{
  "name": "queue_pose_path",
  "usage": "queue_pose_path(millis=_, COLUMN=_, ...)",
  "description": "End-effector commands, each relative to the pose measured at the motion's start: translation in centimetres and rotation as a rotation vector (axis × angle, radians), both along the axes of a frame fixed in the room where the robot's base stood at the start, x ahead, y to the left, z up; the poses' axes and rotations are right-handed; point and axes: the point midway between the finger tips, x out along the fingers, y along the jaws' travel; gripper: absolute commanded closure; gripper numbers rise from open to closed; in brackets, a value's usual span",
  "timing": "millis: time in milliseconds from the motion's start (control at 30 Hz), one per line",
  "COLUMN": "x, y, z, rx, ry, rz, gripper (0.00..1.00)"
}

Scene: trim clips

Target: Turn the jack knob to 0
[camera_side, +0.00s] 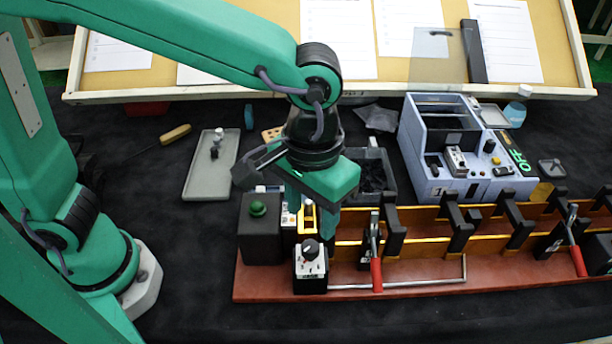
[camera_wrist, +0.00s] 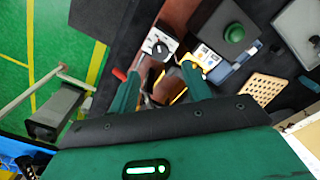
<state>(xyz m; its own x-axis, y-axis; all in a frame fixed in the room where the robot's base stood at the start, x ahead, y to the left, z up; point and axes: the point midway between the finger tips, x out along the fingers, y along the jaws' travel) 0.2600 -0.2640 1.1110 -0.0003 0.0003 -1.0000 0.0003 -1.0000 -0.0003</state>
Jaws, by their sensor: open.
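The jack knob (camera_side: 310,250) is a round black knob on a white marked dial plate, on top of a black box at the left end of the red-brown fixture base. Its scale marks are too small to read, so I cannot tell its setting. In the wrist view the knob (camera_wrist: 159,47) shows just beyond the fingertips, above them in the picture. My gripper (camera_side: 312,206) is above and behind the knob in the side view, pointing down. In the wrist view my gripper's two green fingers (camera_wrist: 163,82) stand apart with nothing held between them, clear of the knob.
A black box with a green button (camera_side: 258,209) stands left of the knob. Red-handled clamps (camera_side: 376,273) and black brackets line the base (camera_side: 420,288) to the right. Behind are a blue-grey machine (camera_side: 432,150), a dark bin and a grey tray (camera_side: 197,185). The front cloth is clear.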

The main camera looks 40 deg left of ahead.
Motion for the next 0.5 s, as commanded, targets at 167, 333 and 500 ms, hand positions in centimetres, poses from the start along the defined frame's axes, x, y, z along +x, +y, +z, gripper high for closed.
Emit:
queue_pose_path(millis=167, x=0.0, y=0.1, z=-1.5, rx=0.002, ry=0.002, rz=0.000, gripper=0.52)
queue_pose_path(millis=333, x=0.0, y=0.1, z=-3.5, rx=0.002, ry=0.002, rz=0.000, gripper=0.52)
queue_pose_path(millis=500, x=0.0, y=0.1, z=-5.6, rx=0.002, ry=0.002, rz=0.000, gripper=0.52)
